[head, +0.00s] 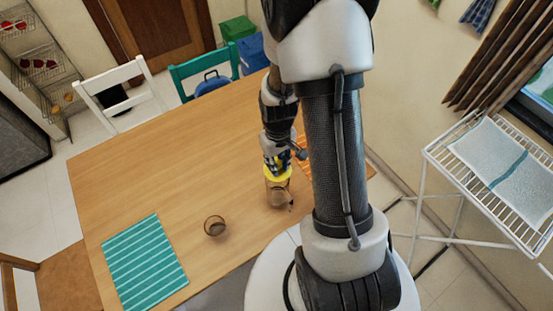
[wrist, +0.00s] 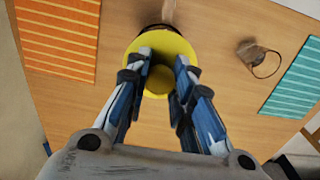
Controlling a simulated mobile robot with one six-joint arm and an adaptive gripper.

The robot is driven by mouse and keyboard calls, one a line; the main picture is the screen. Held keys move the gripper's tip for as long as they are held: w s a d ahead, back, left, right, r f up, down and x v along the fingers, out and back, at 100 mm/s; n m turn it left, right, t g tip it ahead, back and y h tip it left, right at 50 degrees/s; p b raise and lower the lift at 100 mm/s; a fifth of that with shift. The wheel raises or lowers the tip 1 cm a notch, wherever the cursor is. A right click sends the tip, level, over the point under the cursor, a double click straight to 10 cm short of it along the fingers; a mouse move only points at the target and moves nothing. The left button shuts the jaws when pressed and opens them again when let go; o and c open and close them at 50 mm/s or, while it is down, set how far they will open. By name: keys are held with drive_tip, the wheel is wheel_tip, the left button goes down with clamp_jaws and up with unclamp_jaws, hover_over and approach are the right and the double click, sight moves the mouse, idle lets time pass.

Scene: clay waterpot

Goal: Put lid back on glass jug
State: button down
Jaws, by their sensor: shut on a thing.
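The yellow round lid (head: 270,174) is at the top of the clear glass jug (head: 279,193), which stands upright on the wooden table. My gripper (head: 279,160) points down from above and is shut on the lid's knob. In the wrist view, my gripper's fingers (wrist: 162,70) hold the knob of the lid (wrist: 172,45) from both sides. The lid hides most of the jug there, and a dark edge shows past its far side. I cannot tell whether the lid rests on the jug's rim or is slightly above it.
A small glass cup (head: 215,226) stands left of the jug, apart from it. A teal striped mat (head: 145,262) lies at the table's front left. An orange striped mat (wrist: 58,38) lies on the other side. The left middle of the wooden table (head: 160,160) is clear.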

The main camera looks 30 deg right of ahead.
drive_tip(key=shift+f+b, duration=2.15)
drive_tip(key=shift+f, duration=0.75)
drive_tip(key=shift+f+b, duration=0.15)
drive_tip(key=shift+b, duration=0.2)
drive_tip(key=c, duration=1.3)
unclamp_jaws()
drive_tip(key=shift+o, duration=0.3)
drive_tip(key=o, duration=0.4)
drive_tip(key=shift+r+p, duration=2.65)
drive_tip(key=shift+r, duration=0.9)
